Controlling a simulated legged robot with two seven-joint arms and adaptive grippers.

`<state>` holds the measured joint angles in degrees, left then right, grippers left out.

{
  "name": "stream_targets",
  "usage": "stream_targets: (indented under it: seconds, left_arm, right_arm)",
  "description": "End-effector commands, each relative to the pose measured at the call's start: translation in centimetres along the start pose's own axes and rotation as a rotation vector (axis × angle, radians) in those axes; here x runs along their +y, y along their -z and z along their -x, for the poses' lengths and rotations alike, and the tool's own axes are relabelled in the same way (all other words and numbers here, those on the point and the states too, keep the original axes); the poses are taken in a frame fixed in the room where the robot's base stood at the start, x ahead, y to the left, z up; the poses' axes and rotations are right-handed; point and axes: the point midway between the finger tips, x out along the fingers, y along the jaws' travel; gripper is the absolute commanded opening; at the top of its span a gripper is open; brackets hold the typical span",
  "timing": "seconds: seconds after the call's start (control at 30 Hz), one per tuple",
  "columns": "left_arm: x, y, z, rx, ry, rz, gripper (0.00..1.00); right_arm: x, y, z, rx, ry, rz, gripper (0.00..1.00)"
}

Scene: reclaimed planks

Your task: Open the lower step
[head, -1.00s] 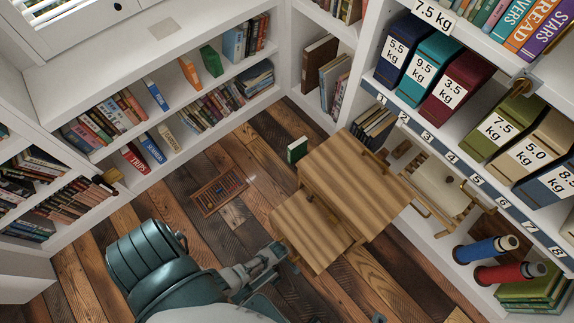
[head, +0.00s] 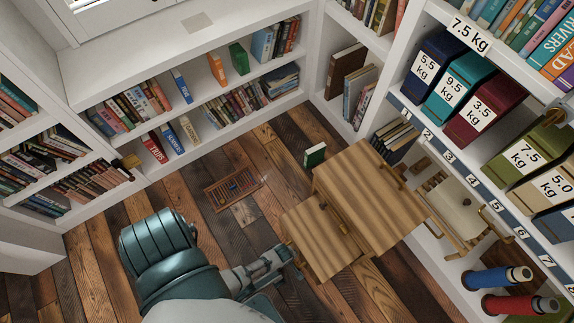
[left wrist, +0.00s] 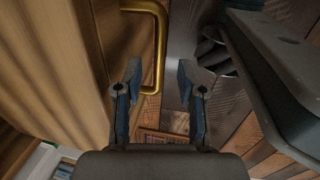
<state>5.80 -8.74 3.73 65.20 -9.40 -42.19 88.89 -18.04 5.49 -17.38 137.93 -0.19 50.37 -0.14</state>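The wooden step unit stands on the plank floor. Its taller block (head: 375,190) is at the right and its lower step (head: 318,240) at the left, its top appearing closed. My left gripper (head: 290,255) is beside the lower step's near left side. In the left wrist view, my left gripper (left wrist: 159,80) is open. A brass handle (left wrist: 160,40) on the wooden face (left wrist: 75,60) shows with its bar lined up between the two fingertips. I cannot tell whether they touch it. My right gripper is not in view.
White bookshelves line the back and right. A green book (head: 315,155) stands on the floor behind the block, and an abacus-like tray (head: 233,188) lies on the floor. Blue and red rolls (head: 497,277) are at the right.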

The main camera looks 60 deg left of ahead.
Motion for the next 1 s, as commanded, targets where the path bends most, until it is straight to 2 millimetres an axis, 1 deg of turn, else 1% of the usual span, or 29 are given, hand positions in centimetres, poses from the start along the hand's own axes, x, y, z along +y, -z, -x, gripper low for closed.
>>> stream_targets:
  seconds: [0.3,0.4,0.5,0.67,1.0]
  left_arm:
    - [-0.1,-0.1,6.0,0.0,0.0,0.002,0.39]
    - [-0.1,0.0,7.6,0.001,0.0,0.002,0.39]
    - [0.0,0.0,8.7,0.0,0.0,0.001,0.39]
    - [-0.1,0.1,9.5,0.001,0.003,0.0,0.39]
    - [-0.1,0.1,9.6,0.001,0.002,0.0,0.39]
  right_arm:
    - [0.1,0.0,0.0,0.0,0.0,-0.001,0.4]
    - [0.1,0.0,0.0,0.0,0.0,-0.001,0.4]
    - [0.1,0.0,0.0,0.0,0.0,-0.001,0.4]
    - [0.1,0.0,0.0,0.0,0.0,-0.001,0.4]
    - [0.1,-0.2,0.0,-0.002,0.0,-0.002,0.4]
